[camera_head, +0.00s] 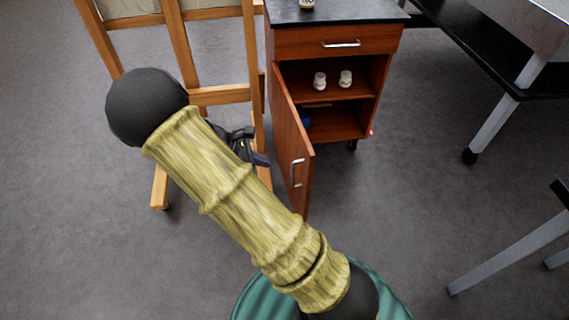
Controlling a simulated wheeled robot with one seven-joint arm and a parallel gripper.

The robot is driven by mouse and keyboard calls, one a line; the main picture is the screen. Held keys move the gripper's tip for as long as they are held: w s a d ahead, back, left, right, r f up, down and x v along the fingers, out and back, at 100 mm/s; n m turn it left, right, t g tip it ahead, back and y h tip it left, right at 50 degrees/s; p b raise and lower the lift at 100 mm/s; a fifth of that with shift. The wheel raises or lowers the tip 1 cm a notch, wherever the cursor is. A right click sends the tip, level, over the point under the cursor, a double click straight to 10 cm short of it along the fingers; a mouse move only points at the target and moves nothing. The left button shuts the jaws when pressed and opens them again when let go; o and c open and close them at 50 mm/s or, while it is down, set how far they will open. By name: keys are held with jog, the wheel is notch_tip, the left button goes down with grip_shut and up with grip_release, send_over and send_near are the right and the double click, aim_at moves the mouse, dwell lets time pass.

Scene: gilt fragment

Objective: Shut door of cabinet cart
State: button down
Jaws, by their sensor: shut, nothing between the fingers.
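The cabinet cart (318,42) is reddish-brown wood with a dark top, a drawer with a silver handle, and an open compartment below. Its door (291,145) is hinged on the left side and stands wide open, swung out toward me. A silver handle (297,173) is near the door's free edge. My gripper (262,159), dark with purplish tips, shows partly from behind my own arm, left of the door. It looks shut and empty, with a gap in the picture between it and the door. My arm hides the rest of it.
A wooden easel (180,45) stands left of the cart, behind my gripper. Two small white jars (345,78) stand on the cart's shelf. A table (500,75) with grey legs is at the right. Grey floor (400,180) is clear right of the door.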

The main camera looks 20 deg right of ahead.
aim_at(307, 171)
jog(key=b+x, duration=0.1)
jog(key=x, duration=0.3)
jog(key=d+r+b+x, duration=0.1)
jog(key=x, duration=0.3)
jog(key=b+x, duration=0.1)
jog(key=x, duration=0.3)
jog(key=shift+s+d+r+b, duration=0.2)
jog(key=shift+d+r+b, duration=0.1)
jog(key=shift+d+b, duration=0.1)
jog(key=shift+d, duration=0.3)
jog(key=shift+w, duration=0.1)
